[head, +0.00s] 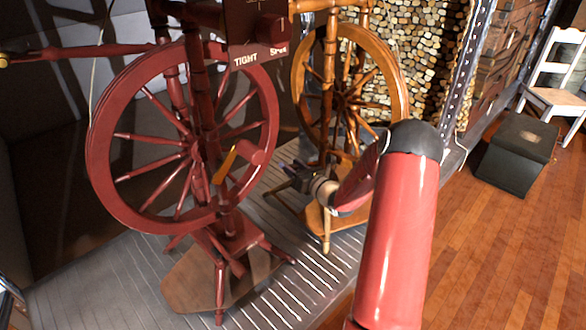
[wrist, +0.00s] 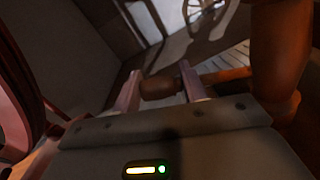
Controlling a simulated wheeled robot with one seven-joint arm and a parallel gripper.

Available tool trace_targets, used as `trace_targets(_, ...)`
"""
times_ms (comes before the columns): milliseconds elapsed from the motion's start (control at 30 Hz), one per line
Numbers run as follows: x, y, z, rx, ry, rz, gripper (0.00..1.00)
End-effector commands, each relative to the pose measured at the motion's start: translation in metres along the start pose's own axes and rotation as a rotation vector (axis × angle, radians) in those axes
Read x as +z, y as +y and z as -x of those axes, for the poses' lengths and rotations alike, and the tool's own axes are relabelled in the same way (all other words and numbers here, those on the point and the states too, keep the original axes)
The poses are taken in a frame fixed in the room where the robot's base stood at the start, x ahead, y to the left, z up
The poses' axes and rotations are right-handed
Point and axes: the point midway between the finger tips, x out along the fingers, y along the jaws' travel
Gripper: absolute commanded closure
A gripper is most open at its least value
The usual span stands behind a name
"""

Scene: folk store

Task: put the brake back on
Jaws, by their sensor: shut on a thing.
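A dark red spinning wheel (head: 100,165) stands on a grey slatted platform. A red box (head: 238,22) at its top bears the word TIGHT and a second, blurred word. A small orange-yellow lever (head: 225,164) shows near the wheel's hub. My gripper (head: 285,172) is right of the red wheel's rim, low down. In the wrist view, my gripper is shut on a short brown wooden piece (wrist: 160,88), which lies across between the two fingers. In the head view, the held piece is too small and dark to make out. I cannot tell which part is the brake.
A lighter orange-brown spinning wheel (head: 303,75) stands close behind my gripper. The slatted platform (head: 90,285) ends at the wooden floor (head: 500,270). A black box (head: 513,160) and a white chair (head: 555,100) stand at the right. The floor in front is clear.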

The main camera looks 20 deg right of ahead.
Motion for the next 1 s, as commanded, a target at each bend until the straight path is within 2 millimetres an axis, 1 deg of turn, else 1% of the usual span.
trace_targets(33,-0.011,-0.004,0.0,0.0,-0.002,0.055,0.98)
trace_targets(100,-0.016,-0.007,-0.001,0.001,-0.003,0.136,0.98)
trace_targets(300,-0.025,-0.01,0.0,0.0,-0.003,0.304,0.98)
trace_targets(467,-0.025,-0.01,0.0,-0.001,-0.002,0.352,0.98)
trace_targets(733,-0.024,-0.009,0.0,-0.001,-0.001,0.353,0.98)
trace_targets(767,-0.024,-0.009,0.0,-0.001,-0.001,0.353,0.55)
trace_targets(900,-0.024,-0.009,0.0,-0.001,-0.001,0.352,0.36)
trace_targets(1000,-0.024,-0.009,0.0,-0.001,-0.001,0.352,0.35)
